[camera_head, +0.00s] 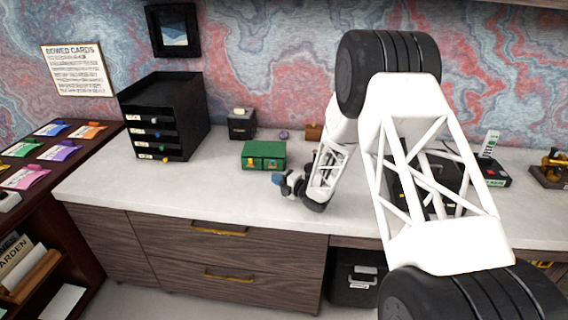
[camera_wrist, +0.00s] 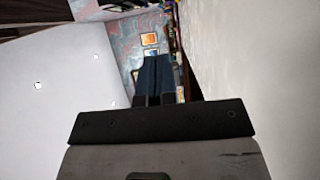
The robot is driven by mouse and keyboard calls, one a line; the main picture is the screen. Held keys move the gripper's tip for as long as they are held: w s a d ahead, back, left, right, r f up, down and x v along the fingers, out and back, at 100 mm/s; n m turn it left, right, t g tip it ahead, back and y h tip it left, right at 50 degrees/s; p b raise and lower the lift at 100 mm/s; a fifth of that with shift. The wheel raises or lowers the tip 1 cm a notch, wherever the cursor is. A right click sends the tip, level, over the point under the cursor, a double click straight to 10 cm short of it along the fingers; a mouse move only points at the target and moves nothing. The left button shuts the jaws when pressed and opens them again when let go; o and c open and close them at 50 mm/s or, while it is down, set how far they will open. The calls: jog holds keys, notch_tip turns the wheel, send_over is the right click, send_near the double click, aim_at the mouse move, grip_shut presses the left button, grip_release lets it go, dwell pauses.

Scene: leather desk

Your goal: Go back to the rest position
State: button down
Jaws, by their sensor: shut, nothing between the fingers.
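My gripper (camera_head: 281,181) is at the end of my white and black arm, over the front part of the pale desk top (camera_head: 100,185), just right of the green box (camera_head: 263,155). It is small and partly hidden by my wrist in the head view. In the wrist view my gripper (camera_wrist: 160,100) shows as dark fingers close together, pointing toward the patterned wall. I see nothing held between them.
A black drawer stack (camera_head: 165,115) stands at the left back. A dark small box (camera_head: 242,124) and a brown block (camera_head: 314,132) stand near the wall. A dark side shelf (camera_head: 90,140) with coloured cards is at far left. The desk front left is clear.

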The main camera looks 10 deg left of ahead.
jog(key=d+r+m+t+h, duration=0.4)
jog(key=d+r+m+h, duration=0.35)
jog(key=d+r, duration=0.5)
jog(key=s+d+r+m+h, duration=0.7)
jog(key=s+d+r+m, duration=0.3)
jog(key=s+d+r, duration=0.25)
jog(key=s+d+r+m+g+h, duration=0.15)
jog(key=s+d+m, duration=0.25)
jog(key=s, duration=0.5)
jog(key=s+d+r+m+g+h, duration=0.1)
jog(key=s+d+r+m+g, duration=0.2)
jog(key=s, duration=0.7)
jog(key=s+d+m+g, duration=0.2)
jog(key=s+m+g, duration=0.2)
jog(key=s, duration=1.9)
jog(key=shift+m+g+y, duration=0.35)
jog(key=shift+m+y, duration=0.05)
jog(key=shift+m, duration=0.85)
